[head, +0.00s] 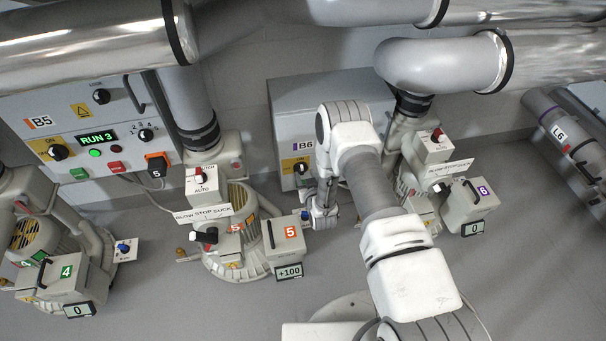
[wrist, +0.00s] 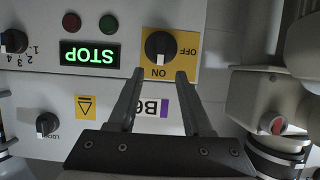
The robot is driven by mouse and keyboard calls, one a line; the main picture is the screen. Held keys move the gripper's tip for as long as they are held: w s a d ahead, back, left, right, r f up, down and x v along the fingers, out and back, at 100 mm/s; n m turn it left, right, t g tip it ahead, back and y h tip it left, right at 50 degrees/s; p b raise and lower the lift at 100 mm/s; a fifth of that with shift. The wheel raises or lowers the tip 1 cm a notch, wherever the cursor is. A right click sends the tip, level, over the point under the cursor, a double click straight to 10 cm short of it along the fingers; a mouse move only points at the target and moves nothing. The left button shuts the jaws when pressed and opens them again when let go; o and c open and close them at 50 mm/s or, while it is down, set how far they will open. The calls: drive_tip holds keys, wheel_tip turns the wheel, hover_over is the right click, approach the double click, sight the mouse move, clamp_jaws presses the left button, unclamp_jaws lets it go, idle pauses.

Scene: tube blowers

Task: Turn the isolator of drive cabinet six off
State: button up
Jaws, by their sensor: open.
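Drive cabinet six, labelled B6 (head: 300,110), stands at the back centre in the head view; my arm hides much of its front. Its isolator is a black knob on a yellow plate (head: 288,166). In the wrist view the isolator knob (wrist: 160,46) is at top centre, its lettering upside down. Its pointer appears to be at ON; OFF is at the upper right of the plate. My gripper (wrist: 160,74) is open and empty, its fingertips just below the knob in the picture, apparently not touching it. In the head view my gripper's fingers are hard to make out.
Cabinet B6's display (wrist: 90,54) reads STOP, with red and green buttons beside it and other black knobs to the left. Cabinet B5 (head: 70,120) shows RUN 3. Blower 5 (head: 225,235) and blower 6 (head: 470,200) stand either side of my arm, under large pipes.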

sight(302, 168)
drive_tip(key=shift+b+x, duration=0.6)
drive_tip(key=shift+x, duration=1.55)
clamp_jaws()
